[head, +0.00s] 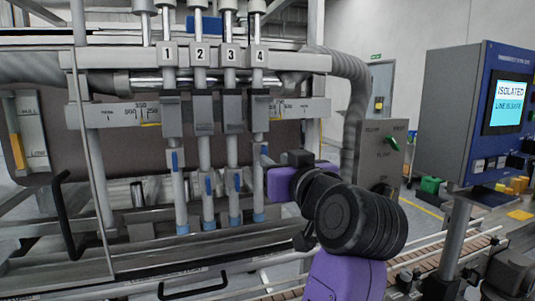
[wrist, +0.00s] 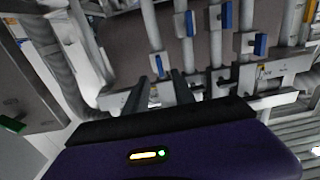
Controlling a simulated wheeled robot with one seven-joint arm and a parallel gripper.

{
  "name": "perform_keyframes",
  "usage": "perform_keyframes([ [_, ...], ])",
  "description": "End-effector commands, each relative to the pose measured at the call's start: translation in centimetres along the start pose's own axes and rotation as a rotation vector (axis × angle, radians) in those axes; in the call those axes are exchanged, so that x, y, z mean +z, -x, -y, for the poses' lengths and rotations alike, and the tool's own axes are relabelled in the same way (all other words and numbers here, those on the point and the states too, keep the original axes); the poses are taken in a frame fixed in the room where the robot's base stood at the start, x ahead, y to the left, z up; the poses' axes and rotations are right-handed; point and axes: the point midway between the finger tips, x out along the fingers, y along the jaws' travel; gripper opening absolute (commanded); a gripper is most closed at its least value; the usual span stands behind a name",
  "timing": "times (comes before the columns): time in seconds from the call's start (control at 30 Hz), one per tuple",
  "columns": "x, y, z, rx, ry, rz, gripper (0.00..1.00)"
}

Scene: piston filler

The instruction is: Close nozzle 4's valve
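Nozzle 4 (head: 260,190) is the rightmost of the numbered upright nozzles in the head view. Its blue valve handle (head: 264,150) shows only in part beside my gripper. In the wrist view, which looks inverted, the leftmost blue handle (wrist: 160,65) appears to be the same one, running roughly along its tube. My gripper (wrist: 160,77) is open, its two dark fingers pointing at that handle, one to each side of its line. I cannot tell whether they touch it. In the head view, my purple gripper body hides part of the space right of nozzle 4.
Nozzle 3 (head: 231,150) with its blue handle (head: 237,182) stands close on the left, with nozzles 2 (head: 204,150) and 1 (head: 172,120) beyond. A ribbed hose (head: 352,110) and a grey switch box (head: 380,160) stand to the right. A screen (head: 510,103) reads "ISOLATED".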

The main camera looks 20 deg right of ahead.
Motion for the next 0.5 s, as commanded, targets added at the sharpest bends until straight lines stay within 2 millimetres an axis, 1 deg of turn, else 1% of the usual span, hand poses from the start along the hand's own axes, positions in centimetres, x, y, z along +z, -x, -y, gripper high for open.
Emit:
perform_keyframes([
  [0.1, -0.2, -1.9, 0.1, -0.001, -0.003, 0.001, 0.31],
  [0.3, -0.2, -4.8, 0.1, -0.001, -0.003, 0.000, 0.31],
  [0.4, -0.2, -5.8, 0.0, 0.000, -0.002, -0.001, 0.31],
  [0.5, -0.1, -6.3, 0.0, 0.000, -0.001, -0.002, 0.31],
])
